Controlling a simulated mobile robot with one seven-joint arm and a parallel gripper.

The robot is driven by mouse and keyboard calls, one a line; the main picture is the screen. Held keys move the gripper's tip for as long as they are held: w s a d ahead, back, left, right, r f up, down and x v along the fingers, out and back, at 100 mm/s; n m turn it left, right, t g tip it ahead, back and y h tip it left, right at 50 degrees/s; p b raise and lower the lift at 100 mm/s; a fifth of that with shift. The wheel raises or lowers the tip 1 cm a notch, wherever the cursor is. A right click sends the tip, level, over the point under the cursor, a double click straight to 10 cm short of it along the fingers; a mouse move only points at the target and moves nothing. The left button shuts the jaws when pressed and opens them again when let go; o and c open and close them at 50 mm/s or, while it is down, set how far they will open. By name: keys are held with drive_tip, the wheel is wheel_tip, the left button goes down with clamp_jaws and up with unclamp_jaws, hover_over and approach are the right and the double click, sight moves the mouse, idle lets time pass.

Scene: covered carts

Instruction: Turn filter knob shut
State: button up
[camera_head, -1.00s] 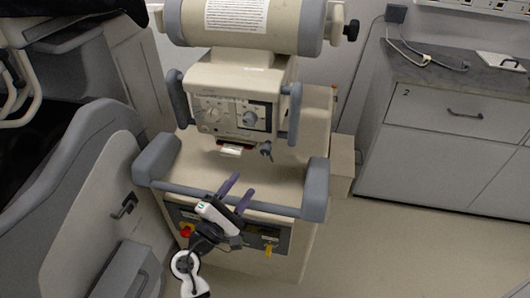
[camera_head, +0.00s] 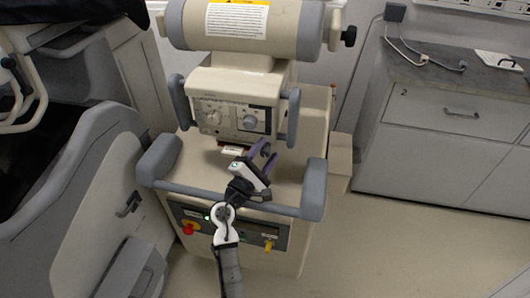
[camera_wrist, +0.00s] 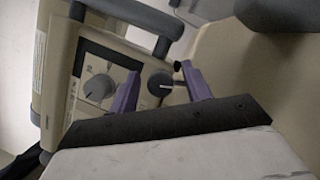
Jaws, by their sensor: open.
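A cream machine carries a control panel (camera_head: 232,120) with two round knobs. My gripper (camera_head: 267,153) is open and empty, just below and right of the panel in the head view. It also shows in the wrist view (camera_wrist: 160,72), apart from the knob.
A grey handle bar (camera_head: 235,198) crosses the machine's front, under my arm. Grey side handles (camera_head: 293,118) flank the panel. A large cylinder (camera_head: 245,25) sits above. A grey covered cart (camera_head: 75,200) stands left; cabinets (camera_head: 440,130) stand right, with clear floor before them.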

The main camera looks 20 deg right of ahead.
drive_tip(key=c, duration=1)
drive_tip(key=shift+m, duration=0.3)
drive_tip(key=m+g, duration=0.1)
drive_tip(key=m, duration=0.2)
drive_tip(key=shift+m+g, duration=0.3)
drive_tip(key=shift+m, duration=0.1)
drive_tip(key=m+y, duration=0.1)
drive_tip(key=m, duration=0.2)
drive_tip(key=shift+m+g+y, duration=0.3)
drive_tip(key=shift+g, duration=0.1)
drive_tip(key=m+y, duration=0.1)
drive_tip(key=m, duration=0.2)
drive_tip(key=shift+m+g+y, duration=0.3)
drive_tip(key=shift+m+y, duration=0.1)
drive_tip(key=shift+m+y+p, duration=0.45)
drive_tip(key=shift+m+y, duration=0.35)
drive_tip(key=shift+m, duration=0.6)
drive_tip(key=shift+f, duration=0.1)
